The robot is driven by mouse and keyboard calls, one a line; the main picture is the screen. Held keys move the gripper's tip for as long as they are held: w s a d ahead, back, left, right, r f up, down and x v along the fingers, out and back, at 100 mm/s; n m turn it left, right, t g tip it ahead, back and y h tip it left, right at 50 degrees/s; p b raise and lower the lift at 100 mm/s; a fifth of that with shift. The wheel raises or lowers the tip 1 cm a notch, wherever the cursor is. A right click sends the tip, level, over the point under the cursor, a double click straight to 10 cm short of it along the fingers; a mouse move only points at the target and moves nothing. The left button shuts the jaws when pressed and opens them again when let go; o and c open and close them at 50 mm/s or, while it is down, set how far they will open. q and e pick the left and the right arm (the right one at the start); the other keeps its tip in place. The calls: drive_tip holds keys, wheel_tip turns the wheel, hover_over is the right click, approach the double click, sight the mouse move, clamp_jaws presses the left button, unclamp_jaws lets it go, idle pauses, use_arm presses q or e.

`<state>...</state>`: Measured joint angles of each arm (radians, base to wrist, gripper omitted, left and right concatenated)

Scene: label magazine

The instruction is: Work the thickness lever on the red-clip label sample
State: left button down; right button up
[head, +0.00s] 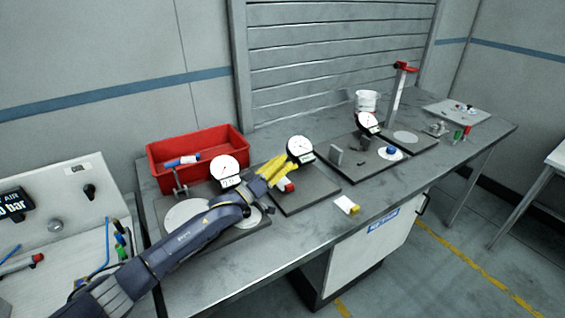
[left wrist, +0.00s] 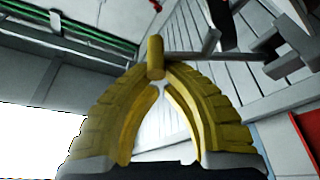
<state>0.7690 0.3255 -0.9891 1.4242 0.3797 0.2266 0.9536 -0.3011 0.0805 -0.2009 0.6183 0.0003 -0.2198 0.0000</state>
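The thickness gauge (head: 300,149) with a white round dial stands on a dark plate in the middle of the bench. The red-clip label sample (head: 287,187) lies at its foot, red and white, partly hidden by my yellow fingers. My left gripper (head: 292,161) reaches in from the left beside the dial. In the left wrist view the fingertips (left wrist: 155,75) close on both sides of the thickness lever's yellow cylindrical handle (left wrist: 155,53), with a thin grey rod running right from it. The lever is hidden in the head view. My right gripper is not in view.
A label with a yellow clip (head: 346,204) lies near the bench front. A red bin (head: 197,143) stands behind my left arm, beside another dial gauge (head: 224,168). To the right are a third gauge (head: 367,123), a blue ball (head: 391,150) and a red-topped stand (head: 400,90).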

use_arm(q)
wheel_tip(320, 180, up, 9)
drive_tip(key=s+a+f+n+y, duration=0.25)
drive_tip(key=a+f+n, duration=0.35)
drive_tip(key=a+f, duration=0.35)
drive_tip(key=w+d, duration=0.4)
drive_tip(key=d, duration=0.4)
drive_tip(key=shift+d+t, duration=0.4)
drive_tip(key=shift+s, duration=0.1)
drive_tip(key=shift+d, duration=0.1)
idle(0.4)
